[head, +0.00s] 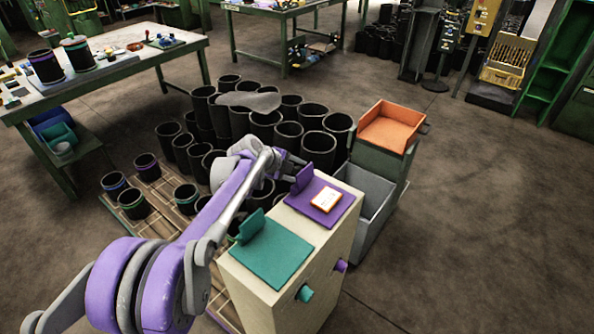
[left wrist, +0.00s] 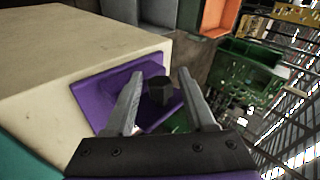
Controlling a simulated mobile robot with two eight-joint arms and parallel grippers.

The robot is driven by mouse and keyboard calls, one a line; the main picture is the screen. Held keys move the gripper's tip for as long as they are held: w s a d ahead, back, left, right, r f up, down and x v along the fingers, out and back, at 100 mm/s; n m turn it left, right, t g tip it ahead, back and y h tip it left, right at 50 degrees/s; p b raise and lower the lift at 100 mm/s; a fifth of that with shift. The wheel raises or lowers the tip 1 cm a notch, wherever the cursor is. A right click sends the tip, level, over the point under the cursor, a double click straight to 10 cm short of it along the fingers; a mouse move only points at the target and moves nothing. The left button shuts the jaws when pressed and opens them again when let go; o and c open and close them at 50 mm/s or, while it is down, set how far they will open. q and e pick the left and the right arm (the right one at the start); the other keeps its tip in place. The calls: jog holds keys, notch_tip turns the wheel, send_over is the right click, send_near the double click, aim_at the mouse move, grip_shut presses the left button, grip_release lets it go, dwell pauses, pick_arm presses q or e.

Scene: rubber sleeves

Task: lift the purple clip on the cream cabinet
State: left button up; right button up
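The cream cabinet (head: 318,240) stands at the lower middle of the head view. On its top lies a purple plate with a white, orange-edged card (head: 326,200). The purple clip (head: 303,179) stands upright at the plate's far left edge. My left gripper (head: 296,164) is beside the clip, its tips partly hidden. In the left wrist view, my left gripper (left wrist: 160,95) is open. My right gripper is not in view.
A teal plate (head: 272,255) with its own upright tab lies on the near part of the cabinet top. Grey (head: 368,204) and orange (head: 391,127) bins stand to the right. Several black sleeves (head: 265,125) crowd the floor behind. Floor at the right is clear.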

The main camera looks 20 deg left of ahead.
pick_arm(q)
jog(key=shift+o, duration=0.3)
jog(key=v, duration=1.1)
jog(key=shift+f, duration=0.15)
